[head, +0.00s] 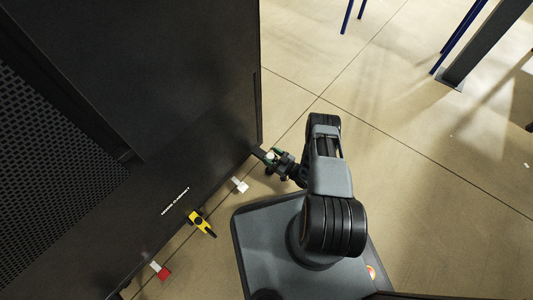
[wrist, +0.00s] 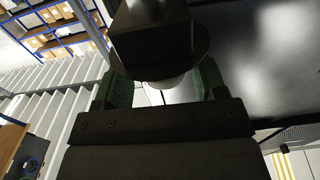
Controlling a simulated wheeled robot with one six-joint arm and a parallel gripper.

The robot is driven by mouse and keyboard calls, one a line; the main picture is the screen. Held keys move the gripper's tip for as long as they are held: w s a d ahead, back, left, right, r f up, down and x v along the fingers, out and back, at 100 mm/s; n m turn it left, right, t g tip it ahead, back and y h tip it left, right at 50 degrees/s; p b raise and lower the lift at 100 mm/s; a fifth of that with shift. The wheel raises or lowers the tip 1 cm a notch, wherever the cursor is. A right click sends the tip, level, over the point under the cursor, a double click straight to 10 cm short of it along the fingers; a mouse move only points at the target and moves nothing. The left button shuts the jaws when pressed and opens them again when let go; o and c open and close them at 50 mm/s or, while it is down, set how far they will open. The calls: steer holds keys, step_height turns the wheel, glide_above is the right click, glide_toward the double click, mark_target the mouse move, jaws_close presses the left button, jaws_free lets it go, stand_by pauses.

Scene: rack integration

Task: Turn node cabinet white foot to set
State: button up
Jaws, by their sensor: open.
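The black node cabinet (head: 190,150) fills the left of the head view, with a white label low on its side. My gripper (head: 271,156) is at the cabinet's lower right corner. In the wrist view my open gripper (wrist: 165,92) has one green-padded finger on each side of a pale, round part (wrist: 176,80), which looks like the white foot. It sits below a dark block (wrist: 150,40) with a round plate, and only its lower edge shows. I cannot tell whether the fingers touch it.
Open floor (head: 420,180) lies to the right. A dark post (head: 470,60) stands at the upper right.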

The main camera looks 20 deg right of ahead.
steer(key=shift+w+a, duration=0.35)
steer(key=shift+a, duration=0.1)
steer(key=c, duration=0.9)
steer(key=shift+m+t+h, duration=0.7)
steer(key=shift+m+h, duration=0.1)
steer(key=shift+h, duration=0.2)
steer(key=o, duration=0.9)
